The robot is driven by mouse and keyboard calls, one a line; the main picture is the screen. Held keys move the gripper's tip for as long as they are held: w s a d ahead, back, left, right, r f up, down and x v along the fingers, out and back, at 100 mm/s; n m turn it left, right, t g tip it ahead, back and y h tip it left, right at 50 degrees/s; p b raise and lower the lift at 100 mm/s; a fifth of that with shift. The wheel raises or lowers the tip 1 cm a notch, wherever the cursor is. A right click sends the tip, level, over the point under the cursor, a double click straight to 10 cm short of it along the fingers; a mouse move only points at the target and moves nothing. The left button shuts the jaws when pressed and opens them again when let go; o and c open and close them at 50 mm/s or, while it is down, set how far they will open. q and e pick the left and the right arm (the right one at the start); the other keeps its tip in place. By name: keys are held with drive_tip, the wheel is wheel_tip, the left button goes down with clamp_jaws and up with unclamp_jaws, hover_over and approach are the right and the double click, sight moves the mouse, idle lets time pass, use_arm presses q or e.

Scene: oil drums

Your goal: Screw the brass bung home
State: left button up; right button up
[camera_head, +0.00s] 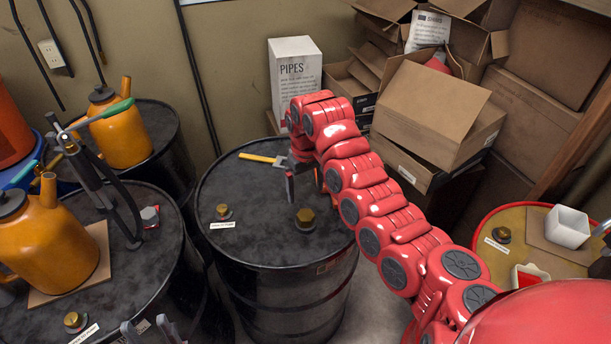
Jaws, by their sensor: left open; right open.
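Two brass bungs sit in the top of the black middle drum (258,245): a small bung (223,211) at the left, by a white label, and a larger bung (305,219) near the front right. I cannot tell how deep either is seated. My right gripper (305,186) hangs over the drum top, just behind the larger bung, with jaws apart and nothing seen between them. A yellow-handled tool (262,158) lies at the back of the drum top, its right end close to this gripper. My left gripper (149,331) is open at the bottom edge, mostly out of frame.
The left drum carries an orange can (48,240), a lever pump (95,180) and a brass bung (74,321). Another orange can (120,130) stands behind. A yellow-topped drum (480,243) stands at right. Cardboard boxes (430,115) and a PIPES box (295,70) fill the back.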

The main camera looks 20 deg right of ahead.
sight(306, 214)
wheel_tip(306, 214, down, 9)
drive_tip(key=p, duration=0.3)
drive_tip(key=shift+s+f, duration=0.15)
drive_tip(key=shift+f, duration=0.85)
drive_tip(key=c, duration=1.3)
drive_tip(key=o, duration=1.3)
drive_tip(key=shift+r, duration=0.1)
